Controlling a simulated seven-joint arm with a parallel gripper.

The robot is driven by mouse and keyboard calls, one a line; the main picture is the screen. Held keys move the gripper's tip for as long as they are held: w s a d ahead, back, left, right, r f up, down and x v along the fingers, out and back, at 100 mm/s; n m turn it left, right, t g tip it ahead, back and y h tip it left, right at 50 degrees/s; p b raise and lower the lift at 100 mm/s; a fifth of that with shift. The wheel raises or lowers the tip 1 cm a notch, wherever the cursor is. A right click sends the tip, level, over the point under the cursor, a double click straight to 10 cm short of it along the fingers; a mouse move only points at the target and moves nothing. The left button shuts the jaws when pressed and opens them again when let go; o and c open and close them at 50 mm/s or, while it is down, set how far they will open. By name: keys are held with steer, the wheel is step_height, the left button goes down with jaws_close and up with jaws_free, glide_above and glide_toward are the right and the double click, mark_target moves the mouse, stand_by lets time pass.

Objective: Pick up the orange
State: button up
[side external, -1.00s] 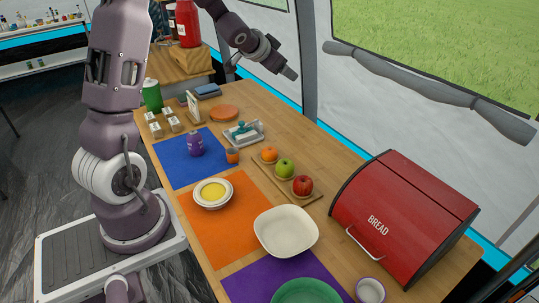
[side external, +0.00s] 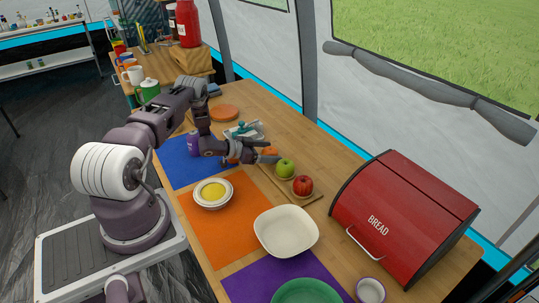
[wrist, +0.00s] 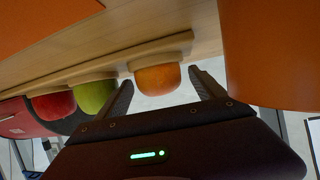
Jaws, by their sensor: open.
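The orange (side external: 269,151) sits at the far end of a small wooden board (side external: 309,198), in line with a green apple (side external: 286,168) and a red apple (side external: 303,185). My gripper (side external: 273,151) is open and low at the orange, partly hiding it in the side view. In the wrist view the picture is inverted, and the orange (wrist: 157,79) shows between my two spread fingers, with a gap on each side. How deep it lies between the fingers is hard to tell. The green apple (wrist: 96,96) and red apple (wrist: 53,104) are left of the fingers there.
A purple bottle (side external: 193,144) and a butter dish (side external: 245,131) stand near my gripper. A white bowl (side external: 286,232), a bowl with yellow contents (side external: 213,192) and a red bread box (side external: 405,220) are nearer the front.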

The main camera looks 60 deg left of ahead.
steer(key=shift+w, duration=0.15)
steer(key=c, duration=1.5)
